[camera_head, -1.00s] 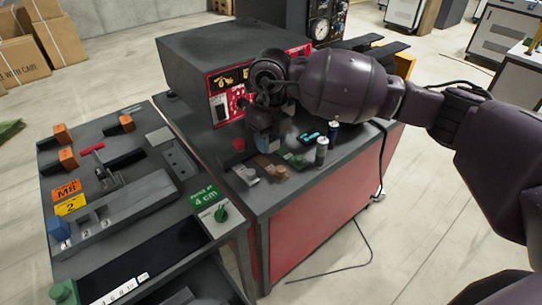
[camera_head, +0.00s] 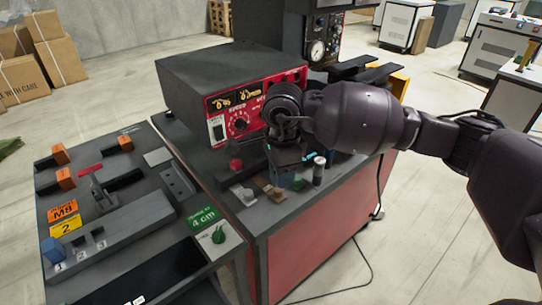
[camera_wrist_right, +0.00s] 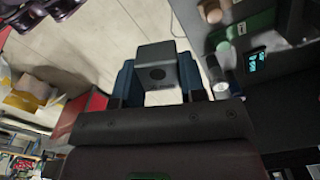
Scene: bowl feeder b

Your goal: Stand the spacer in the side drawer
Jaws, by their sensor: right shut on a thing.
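My right gripper (camera_head: 287,160) is over the red-sided bench, in front of the control box. In the right wrist view its blue fingers (camera_wrist_right: 158,84) are shut on a dark grey block with a round hole in its face, which I take for the spacer (camera_wrist_right: 157,62). The block is clear of the fingertips at the top, with floor visible behind it. In the head view the block is hard to make out against the dark gripper. I cannot pick out the side drawer for certain. My left gripper is not in view.
The control box (camera_head: 225,82) with a red panel stands close behind the gripper. A silver cylinder (camera_head: 319,170), a red knob (camera_head: 235,165) and small blocks (camera_head: 268,188) crowd the bench top. A grey panel with switches (camera_head: 110,215) lies left. Open floor is at right front.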

